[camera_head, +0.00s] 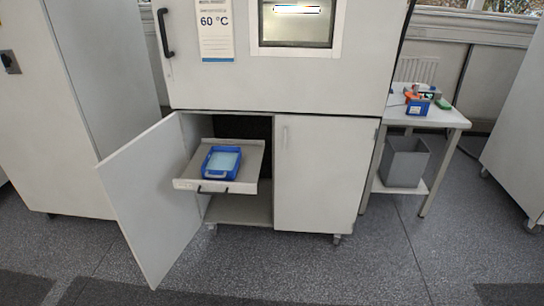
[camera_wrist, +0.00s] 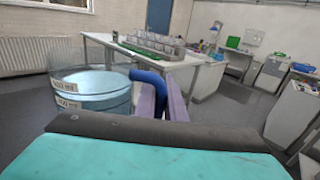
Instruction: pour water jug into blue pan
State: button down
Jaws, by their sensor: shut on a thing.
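The clear water jug (camera_wrist: 92,98) is at the left of the wrist view, with white measure labels and a pale blue tint inside. Its blue handle (camera_wrist: 146,78) reaches to my gripper (camera_wrist: 162,98), whose purple-grey fingers are shut on it. The jug looks about upright; its lower part is hidden behind the dark and teal wrist parts. The blue pan (camera_head: 207,173) sits on a pulled-out tray in the low cabinet in the head view. Its inside is pale blue. My gripper and the jug do not show in the head view.
The tray (camera_head: 246,186) juts out of the cabinet. The left cabinet door (camera_head: 150,200) is open; the right door (camera_head: 315,175) is shut. A side table (camera_head: 452,118) with a grey bin (camera_head: 404,162) stands right. A white bench (camera_wrist: 190,62) with a rack shows in the wrist view.

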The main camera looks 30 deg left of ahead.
aim_at(221, 162)
jog(key=z, duration=0.45)
jog(key=k, duration=0.15)
jog(key=u, duration=3.2)
